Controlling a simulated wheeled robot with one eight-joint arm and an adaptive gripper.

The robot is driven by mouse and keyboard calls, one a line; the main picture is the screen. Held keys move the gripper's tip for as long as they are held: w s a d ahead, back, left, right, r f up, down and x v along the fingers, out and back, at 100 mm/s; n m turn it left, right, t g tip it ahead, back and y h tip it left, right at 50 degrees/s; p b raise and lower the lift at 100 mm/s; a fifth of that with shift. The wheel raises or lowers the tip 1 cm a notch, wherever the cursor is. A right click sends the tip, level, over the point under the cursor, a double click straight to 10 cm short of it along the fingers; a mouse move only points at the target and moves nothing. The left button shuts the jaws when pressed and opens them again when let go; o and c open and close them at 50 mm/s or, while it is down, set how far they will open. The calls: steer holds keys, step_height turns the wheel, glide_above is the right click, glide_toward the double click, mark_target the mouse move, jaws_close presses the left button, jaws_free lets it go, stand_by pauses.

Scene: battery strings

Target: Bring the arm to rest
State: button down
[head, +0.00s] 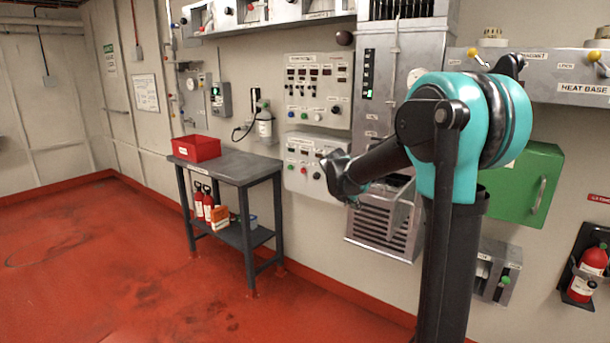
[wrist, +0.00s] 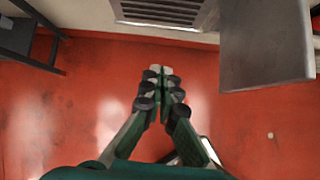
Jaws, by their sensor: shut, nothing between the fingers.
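My teal and black arm (head: 458,130) stands at the right of the head view, its upper link bent over toward the left. My gripper (wrist: 161,70) is shut and empty in the wrist view, its fingertips together and pointing over the bare red floor. In the head view the end of the arm hangs in front of the wall panels, and the fingers are too small there to make out.
A dark metal table (head: 238,168) with a red bin (head: 196,148) stands left of my arm. A vented metal cabinet (head: 384,235) and a green box (head: 521,188) are on the wall close behind the arm. A fire extinguisher (head: 588,273) hangs far right. The red floor (head: 120,260) at left is clear.

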steer(key=s+f+m+y, duration=0.1)
steer(key=s+f+m, duration=0.4)
steer(key=s+m, duration=0.4)
steer(key=s+d+f+m+g+y, duration=0.1)
steer(key=s+f+m, duration=0.5)
steer(key=s, duration=0.8)
steer(key=s+f+m+g+y, duration=0.1)
steer(key=s+f+m, duration=0.4)
steer(key=s+m, duration=0.6)
steer(key=shift+s+d+f+m+y, duration=0.2)
steer(key=shift+s+m+y, duration=0.15)
steer(key=shift+m+y, duration=0.4)
steer(key=shift+w+r, duration=0.1)
